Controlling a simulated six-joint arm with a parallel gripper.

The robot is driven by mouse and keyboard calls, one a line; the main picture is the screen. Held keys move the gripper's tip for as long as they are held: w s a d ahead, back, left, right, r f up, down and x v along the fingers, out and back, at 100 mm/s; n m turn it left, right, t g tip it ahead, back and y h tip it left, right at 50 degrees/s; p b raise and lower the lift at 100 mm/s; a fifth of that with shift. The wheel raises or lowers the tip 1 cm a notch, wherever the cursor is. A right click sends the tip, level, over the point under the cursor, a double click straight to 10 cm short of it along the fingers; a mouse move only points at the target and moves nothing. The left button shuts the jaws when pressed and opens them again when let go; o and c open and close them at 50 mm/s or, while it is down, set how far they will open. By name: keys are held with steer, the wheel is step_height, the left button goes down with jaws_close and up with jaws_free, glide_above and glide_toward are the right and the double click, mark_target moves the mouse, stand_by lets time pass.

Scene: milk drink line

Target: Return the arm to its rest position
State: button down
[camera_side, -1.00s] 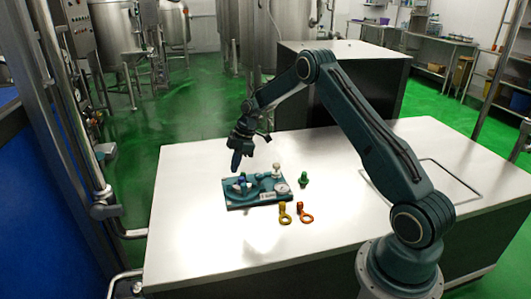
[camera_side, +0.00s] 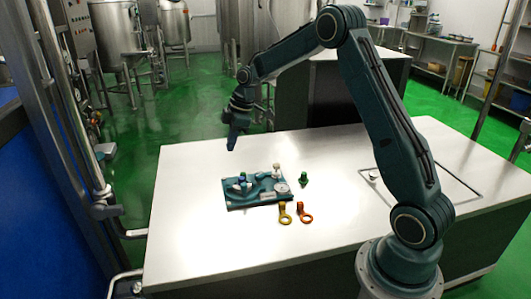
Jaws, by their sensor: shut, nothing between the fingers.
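My gripper (camera_side: 232,143) points down in the air above the back of the white table, a little behind and above the teal fixture board in the picture. It is shut with nothing in it. My arm rises from its base at the right and bends high over the table. The teal board (camera_side: 240,203) lies on the table and bears several small parts, among them a white-topped knob (camera_side: 276,169) and a round gauge (camera_side: 282,188). My gripper is clear of the board and touches nothing.
A green part (camera_side: 304,179) stands right of the board. A yellow ring piece (camera_side: 285,213) and an orange ring piece (camera_side: 304,213) lie in front of it. The white table (camera_side: 190,245) is bare at the left and front. A dark outlined rectangle (camera_side: 455,178) marks the table's right.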

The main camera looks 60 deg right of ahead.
steer(key=s+a+r+m+t+h, duration=0.1)
steer(key=s+a+r+m, duration=0.1)
steer(key=s+a+r, duration=0.4)
steer(key=s+a+r+m+t+h, duration=0.15)
steer(key=s+a+r, duration=0.25)
steer(key=s+r, duration=0.5)
steer(key=s+a+m, duration=0.2)
steer(key=s+m, duration=0.1)
steer(key=s, duration=0.6)
steer(key=s+a+m, duration=0.1)
steer(key=s+m, duration=0.2)
steer(key=s, duration=0.7)
steer(key=shift+a+f+t, duration=0.3)
steer(key=shift+a+t, duration=0.05)
steer(key=shift+a, duration=0.05)
steer(key=c, duration=2.2)
jaws_free()
